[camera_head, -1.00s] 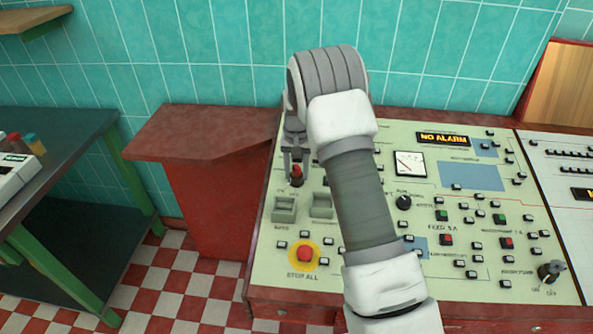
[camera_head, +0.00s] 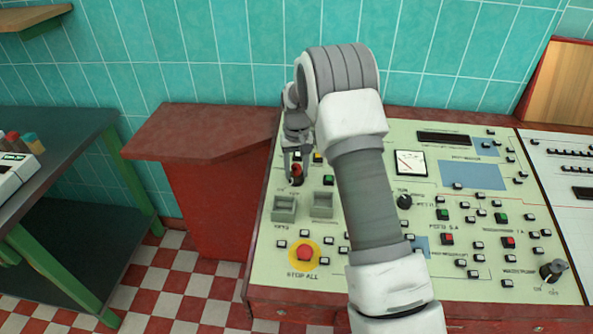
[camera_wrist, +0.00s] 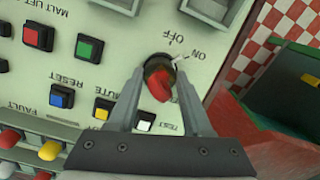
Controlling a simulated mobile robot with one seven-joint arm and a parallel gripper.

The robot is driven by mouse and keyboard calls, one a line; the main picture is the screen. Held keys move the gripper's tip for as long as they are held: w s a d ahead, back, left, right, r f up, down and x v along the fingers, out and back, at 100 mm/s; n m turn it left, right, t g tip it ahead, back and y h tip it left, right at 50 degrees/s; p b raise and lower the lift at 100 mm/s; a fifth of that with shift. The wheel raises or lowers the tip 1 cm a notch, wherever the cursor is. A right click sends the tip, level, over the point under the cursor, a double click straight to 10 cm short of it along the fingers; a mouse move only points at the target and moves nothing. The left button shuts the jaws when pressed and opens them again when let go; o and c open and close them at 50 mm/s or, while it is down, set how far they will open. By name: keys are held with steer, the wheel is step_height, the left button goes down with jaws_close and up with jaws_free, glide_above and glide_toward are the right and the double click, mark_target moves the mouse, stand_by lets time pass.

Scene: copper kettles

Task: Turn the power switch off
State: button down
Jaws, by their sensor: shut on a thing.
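The power switch is a red rotary knob on a dark round base near the left side of the pale green console; it shows in the head view (camera_head: 297,174) and up close in the wrist view (camera_wrist: 159,83). ON and OFF labels (camera_wrist: 187,47) are printed beside it. My gripper (camera_wrist: 160,80) is shut on the red knob, with one finger on each side. In the head view my gripper (camera_head: 297,160) reaches down over the switch, and its fingers partly hide the knob.
The console (camera_head: 380,275) carries many buttons, a gauge (camera_head: 410,163) and a dark display (camera_head: 443,139). A red STOP ALL button (camera_head: 304,252) and two square recessed fittings (camera_head: 284,209) sit in front of the switch. A red ledge (camera_head: 200,135) stands to the left.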

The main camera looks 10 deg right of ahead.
steer(key=shift+n+b, duration=0.3)
steer(key=shift+n, duration=2.7)
steer(key=shift+c, duration=1.7)
jaws_free()
step_height(320, 180, up, 18)
steer(key=shift+f+p, duration=0.25)
steer(key=shift+p, duration=0.15)
